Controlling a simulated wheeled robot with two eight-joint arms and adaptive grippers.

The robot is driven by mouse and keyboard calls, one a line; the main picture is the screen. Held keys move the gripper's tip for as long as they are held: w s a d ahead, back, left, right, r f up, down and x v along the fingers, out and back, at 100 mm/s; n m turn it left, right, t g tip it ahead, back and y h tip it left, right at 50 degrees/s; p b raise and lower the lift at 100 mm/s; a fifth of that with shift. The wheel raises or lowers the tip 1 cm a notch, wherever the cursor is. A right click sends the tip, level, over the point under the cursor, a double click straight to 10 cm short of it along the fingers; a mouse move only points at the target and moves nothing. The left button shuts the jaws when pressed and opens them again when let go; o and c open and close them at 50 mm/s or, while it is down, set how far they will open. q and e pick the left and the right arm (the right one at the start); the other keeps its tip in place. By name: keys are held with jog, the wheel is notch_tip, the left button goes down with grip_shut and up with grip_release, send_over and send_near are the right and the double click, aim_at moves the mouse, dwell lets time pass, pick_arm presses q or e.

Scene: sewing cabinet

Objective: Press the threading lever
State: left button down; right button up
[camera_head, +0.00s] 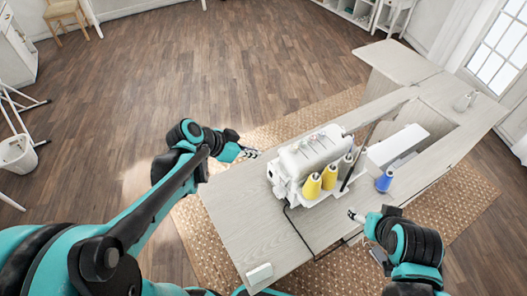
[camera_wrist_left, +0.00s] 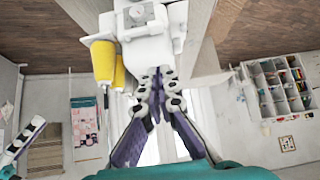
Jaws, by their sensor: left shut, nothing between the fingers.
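A white overlock sewing machine (camera_head: 312,162) with yellow thread cones (camera_head: 329,177) stands on the pale cabinet top (camera_head: 236,222). I cannot make out the threading lever in either view. My left gripper (camera_head: 253,153) is beside the machine's left end, apart from it in the head view. In the left wrist view its fingers (camera_wrist_left: 155,75) are shut and empty, and the machine (camera_wrist_left: 145,45) lies just beyond the tips. My right gripper (camera_head: 353,215) is at the machine's lower right, near the cabinet edge. It is small, and I cannot tell its opening.
A blue thread cone (camera_head: 384,181) and a white sewing machine (camera_head: 398,146) are right of the overlock machine. A small white box (camera_head: 259,273) lies at the cabinet's near end. The wooden floor (camera_head: 215,75) beyond the cabinet is clear.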

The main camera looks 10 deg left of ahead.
pick_arm(q)
jog(key=shift+w+r, duration=0.1)
jog(key=shift+r, duration=0.05)
jog(key=b, duration=0.3)
send_over(278, 165)
jog(key=s+a, duration=0.2)
notch_tip(278, 165, down, 7)
jog(key=shift+f+b, duration=0.75)
jog(key=shift+f, duration=1.3)
jog(key=shift+f, duration=0.1)
